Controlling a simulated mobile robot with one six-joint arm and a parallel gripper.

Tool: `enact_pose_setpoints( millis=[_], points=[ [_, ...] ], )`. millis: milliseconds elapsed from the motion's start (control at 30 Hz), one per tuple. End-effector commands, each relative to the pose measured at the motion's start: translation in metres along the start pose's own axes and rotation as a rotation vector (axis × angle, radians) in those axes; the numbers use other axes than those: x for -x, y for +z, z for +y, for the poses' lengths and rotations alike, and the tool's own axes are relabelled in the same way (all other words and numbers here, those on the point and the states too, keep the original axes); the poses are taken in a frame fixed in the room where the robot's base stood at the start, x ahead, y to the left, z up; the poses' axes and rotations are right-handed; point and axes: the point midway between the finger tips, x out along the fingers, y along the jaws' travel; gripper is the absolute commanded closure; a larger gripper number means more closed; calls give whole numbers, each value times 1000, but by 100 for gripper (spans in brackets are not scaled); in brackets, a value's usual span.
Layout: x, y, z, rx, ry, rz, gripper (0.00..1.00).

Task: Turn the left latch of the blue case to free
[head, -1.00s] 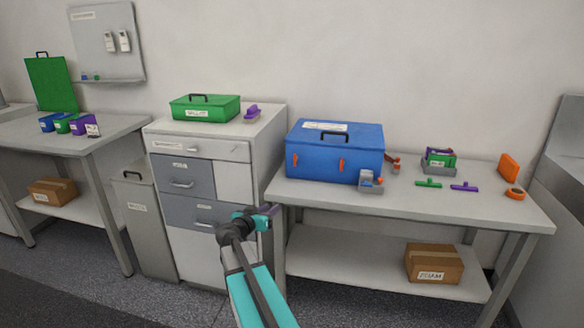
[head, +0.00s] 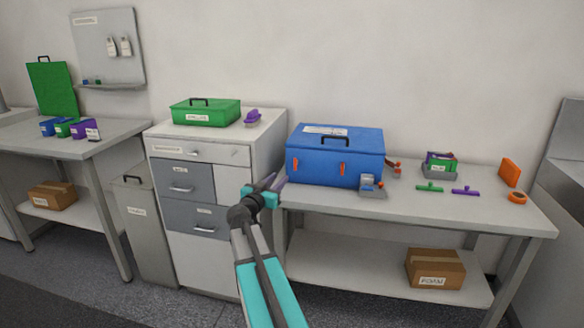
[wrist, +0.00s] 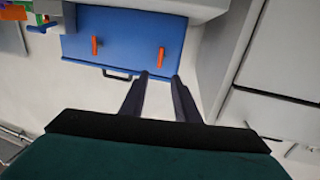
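The blue case (head: 335,155) stands shut on the right bench, with a black handle on its lid. Its front has two orange latches: the left latch (head: 294,166) and the right latch (head: 342,168). Both look roughly upright. The wrist view shows the case upside down, so the left latch (wrist: 161,57) is on the right there and the right latch (wrist: 94,46) on the left. My gripper (head: 276,183) is open and empty, in front of and left of the case's left end. In the wrist view its fingertips (wrist: 160,76) point towards the left latch, apparently without touching it.
A grey device (head: 371,187) stands before the case's right front corner. The drawer cabinet (head: 262,150) with a green case (head: 206,112) is close on the left. The bench edge (head: 420,221) runs below my gripper. Small green and purple tools lie further right.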

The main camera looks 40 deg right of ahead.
Motion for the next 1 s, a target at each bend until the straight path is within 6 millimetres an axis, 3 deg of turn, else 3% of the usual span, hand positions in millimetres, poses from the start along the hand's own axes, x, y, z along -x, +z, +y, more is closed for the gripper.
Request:
enact_pose_setpoints(
  millis=[1000],
  points=[
    [-107, 0, 0, 0, 2, -1, 71]
  ],
)
